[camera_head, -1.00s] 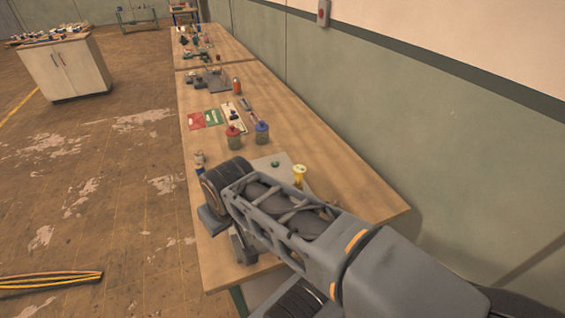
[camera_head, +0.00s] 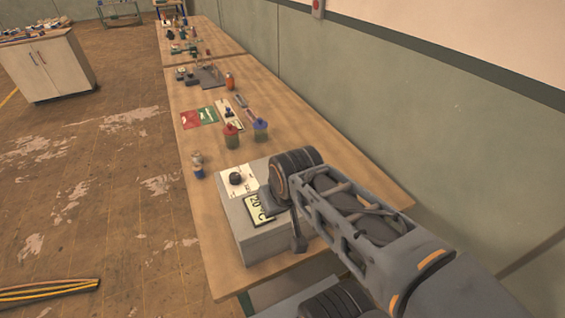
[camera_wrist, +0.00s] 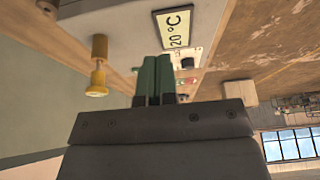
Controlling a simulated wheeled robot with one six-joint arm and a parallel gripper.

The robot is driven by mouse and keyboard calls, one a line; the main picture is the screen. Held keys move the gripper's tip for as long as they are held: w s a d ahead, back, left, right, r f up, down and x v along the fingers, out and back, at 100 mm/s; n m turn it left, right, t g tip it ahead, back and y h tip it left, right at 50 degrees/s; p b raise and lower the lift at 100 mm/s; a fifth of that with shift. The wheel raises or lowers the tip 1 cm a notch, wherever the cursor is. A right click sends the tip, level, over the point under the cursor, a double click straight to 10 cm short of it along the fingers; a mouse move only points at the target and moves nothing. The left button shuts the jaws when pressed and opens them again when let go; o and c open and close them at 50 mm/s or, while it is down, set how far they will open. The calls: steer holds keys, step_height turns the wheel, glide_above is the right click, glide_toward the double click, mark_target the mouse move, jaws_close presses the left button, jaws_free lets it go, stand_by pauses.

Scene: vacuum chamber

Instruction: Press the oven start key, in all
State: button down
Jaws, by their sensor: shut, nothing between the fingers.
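The oven is a grey box (camera_head: 262,244) on the near part of the bench. It has a 20 °C display (camera_head: 258,208) and a white panel with a black knob (camera_head: 236,178). In the wrist view the display (camera_wrist: 177,27) and the knob (camera_wrist: 188,61) lie beyond my fingers. My gripper (camera_wrist: 154,62) has dark green fingers, shut and empty; whether they touch anything I cannot tell. In the head view my arm covers the oven's right part and my fingertips are hidden. I cannot make out the start key in either current view.
A yellow knobbed post (camera_wrist: 97,68) stands left of my fingers in the wrist view. A red-lidded jar (camera_head: 231,136) and a blue-lidded jar (camera_head: 260,130) stand behind the oven. A small bottle (camera_head: 198,165) is at the bench's left edge. The wall runs along the right.

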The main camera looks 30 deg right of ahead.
steer(key=w+d+t+y+b, duration=0.1)
steer(key=w+d, duration=0.3)
steer(key=w, duration=0.4)
steer(key=w+d+m+t+y+b, duration=0.1)
steer(key=w+d+y+b, duration=0.1)
steer(key=w, duration=0.6)
steer(key=w+d+m+t+y+b, duration=0.1)
steer(key=w+d+y+b, duration=0.1)
steer(key=w+d, duration=0.3)
steer(key=w+b, duration=0.1)
steer(key=w, duration=0.2)
steer(key=shift+w+d+r, duration=0.35)
steer(key=shift+d+r, duration=0.05)
steer(key=shift+f, duration=0.1)
step_height(320, 180, down, 8)
steer(key=b, duration=0.5)
steer(key=shift+r, duration=0.25)
steer(key=shift+f+b, duration=0.6)
steer(key=shift+b, duration=0.05)
steer(key=shift+f+b, duration=0.85)
steer(key=shift+b, duration=0.3)
stand_by(0.3)
steer(key=shift+r, duration=0.15)
stand_by(0.3)
steer(key=shift+r+p, duration=0.5)
steer(key=shift+r, duration=0.25)
